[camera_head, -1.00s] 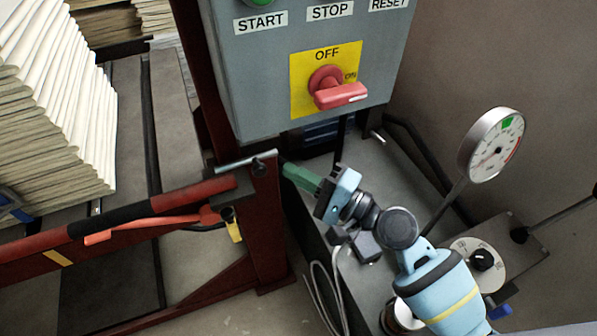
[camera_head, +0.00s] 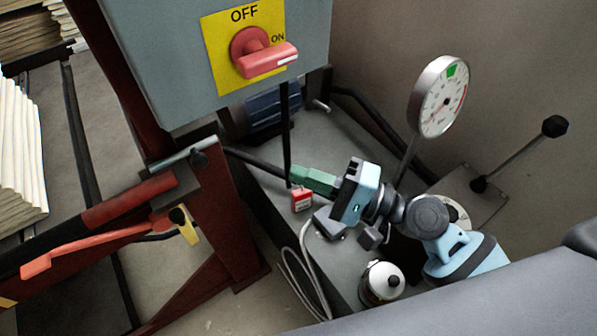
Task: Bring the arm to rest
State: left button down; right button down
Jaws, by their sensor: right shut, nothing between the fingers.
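My right gripper (camera_head: 308,180), with green fingers, is at the end of a light blue arm (camera_head: 468,262) that comes in from the lower right. The fingers are shut with nothing between them and point left. In the picture they lie over the grey machine base (camera_head: 345,140), just above a small red padlock (camera_head: 301,199). I cannot tell whether they touch anything. My left gripper is not in view.
A grey control box (camera_head: 165,70) with a red rotary switch (camera_head: 262,56) hangs above. A round gauge (camera_head: 440,97) and a black-knobbed lever (camera_head: 525,150) stand right. A lidded jar (camera_head: 383,283) is below the arm. A red frame (camera_head: 215,215) and cloth stacks (camera_head: 20,150) are left.

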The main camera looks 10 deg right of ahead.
dwell(0.4)
